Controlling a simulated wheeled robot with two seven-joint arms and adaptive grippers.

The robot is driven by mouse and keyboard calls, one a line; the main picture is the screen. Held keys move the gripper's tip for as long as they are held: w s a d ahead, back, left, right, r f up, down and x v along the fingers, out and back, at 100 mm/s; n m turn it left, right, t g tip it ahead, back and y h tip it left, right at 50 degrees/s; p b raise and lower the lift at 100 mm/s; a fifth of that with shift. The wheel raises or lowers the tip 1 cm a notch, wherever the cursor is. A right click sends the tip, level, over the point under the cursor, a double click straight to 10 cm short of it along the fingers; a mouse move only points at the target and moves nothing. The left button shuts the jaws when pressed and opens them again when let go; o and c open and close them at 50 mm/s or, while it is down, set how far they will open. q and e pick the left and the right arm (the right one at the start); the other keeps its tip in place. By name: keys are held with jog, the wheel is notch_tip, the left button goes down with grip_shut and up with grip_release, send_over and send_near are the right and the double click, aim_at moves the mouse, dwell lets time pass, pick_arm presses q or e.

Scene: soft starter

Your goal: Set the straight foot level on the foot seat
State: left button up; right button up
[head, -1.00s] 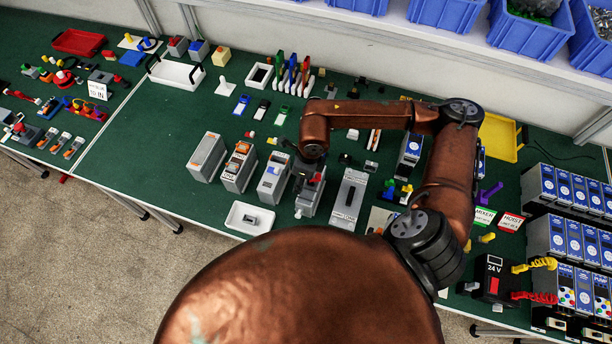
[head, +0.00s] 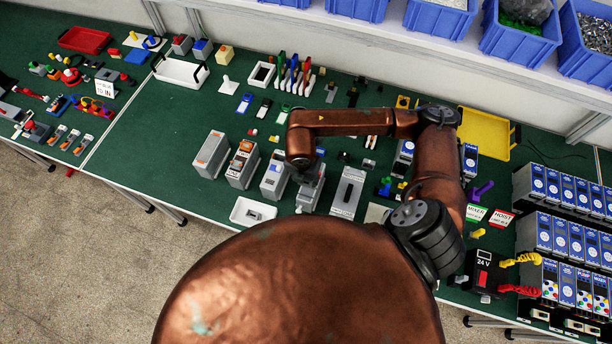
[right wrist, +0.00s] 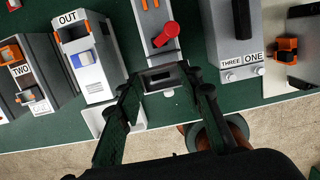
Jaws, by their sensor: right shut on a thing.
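My right gripper (right wrist: 162,80) is shut on a small grey block with a dark slot (right wrist: 163,74), which looks like the straight foot. The block sits between the fingertips at the near, lower end of a grey housing with a red lever (right wrist: 167,35). The housing also shows in the head view (head: 309,192), under my right gripper (head: 302,175). The foot seat appears to be at this end, hidden by the block. I cannot tell whether the block touches it or is level. My left gripper is not in view.
The OUT unit (right wrist: 84,55) stands left of the housing and the THREE/ONE unit (right wrist: 236,40) right. A white tray (head: 236,218) lies near the table's front edge, with a grey piece in it. Blue bins (head: 518,38) line the shelf behind.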

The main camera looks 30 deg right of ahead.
aim_at(305, 182)
jog(key=shift+f+b, duration=0.9)
jog(key=shift+f, duration=1.05)
jog(key=shift+f+b, duration=0.9)
jog(key=shift+f, duration=0.1)
jog(key=shift+f+b, duration=0.5)
jog(key=shift+b, duration=0.05)
jog(key=o, duration=1.1)
jog(key=shift+o, duration=0.5)
jog(key=o, duration=0.5)
